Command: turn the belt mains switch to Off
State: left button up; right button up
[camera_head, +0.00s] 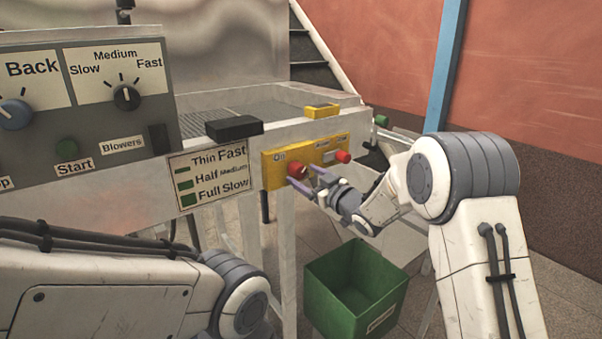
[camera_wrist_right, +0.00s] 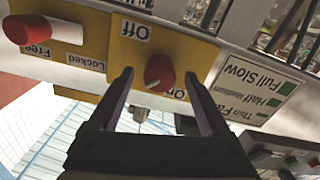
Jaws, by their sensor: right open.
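The belt mains switch is a red round knob (camera_head: 296,168) on a yellow plate (camera_head: 272,174) on the machine's front. In the right wrist view the knob (camera_wrist_right: 160,70) sits between the Off label (camera_wrist_right: 134,29) and the partly hidden On label (camera_wrist_right: 177,93). A pale mark shows on the knob's lower edge, on the On side. My right gripper (camera_head: 304,175) is open, its two fingers on either side of the knob. In the wrist view gaps show between the fingers and the knob. My left gripper is out of view.
A second red knob (camera_head: 343,156) with Free and Locked labels (camera_wrist_right: 87,62) is on the plate's right. A green bin (camera_head: 325,302) stands below. The control panel (camera_head: 90,118) is at left. A black block (camera_head: 234,128) and a yellow block (camera_head: 322,111) sit on the machine's edge.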

jog(key=shift+x, duration=1.2)
grip_shut()
jog(key=shift+f+n+b, duration=0.2)
jog(key=shift+n+b, duration=0.4)
jog(key=shift+b, duration=0.1)
jog(key=n+b, duration=1.1)
jog(key=shift+w+d, duration=0.1)
jog(key=shift+d, duration=0.05)
jog(key=n+b, duration=0.3)
jog(key=n, duration=0.1)
jog(key=shift+r+b, duration=0.2)
jog(key=shift+b, duration=0.1)
jog(key=shift+r+n+b, duration=0.1)
jog(key=shift+n+b, duration=0.45)
jog(key=shift+n, duration=0.35)
